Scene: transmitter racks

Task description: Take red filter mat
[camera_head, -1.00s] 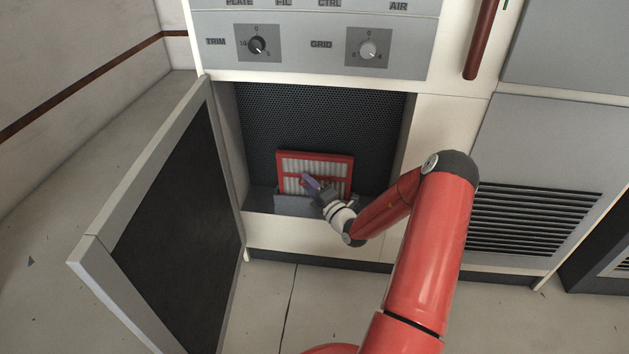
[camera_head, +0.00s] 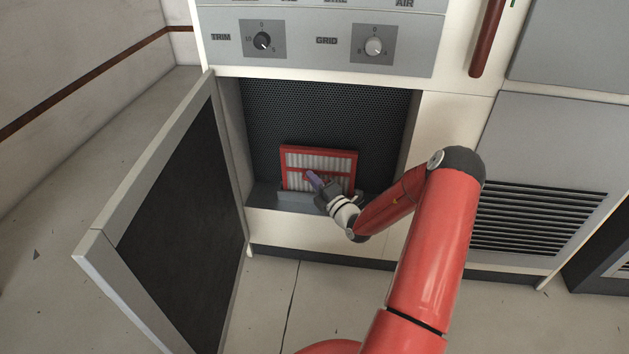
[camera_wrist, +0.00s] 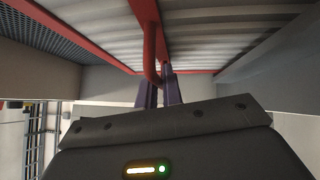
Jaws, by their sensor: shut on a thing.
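The red filter mat (camera_head: 318,157) is a red frame with white pleats. It stands upright in the open compartment of the rack, in front of a dark mesh back. My gripper (camera_head: 312,181) is at its front and hides part of its lower middle. In the wrist view the red frame and pleats (camera_wrist: 215,40) fill the top. There my gripper's fingers (camera_wrist: 160,88) are shut on a red handle (camera_wrist: 150,62) that joins a bar across the mat. The mat's lower edge is partly hidden.
A grey door (camera_head: 165,195) stands open at the left of the compartment. The grey sill (camera_head: 265,196) runs along the compartment floor. A panel with knobs (camera_head: 310,45) is above. A louvred cabinet (camera_head: 535,220) is at the right.

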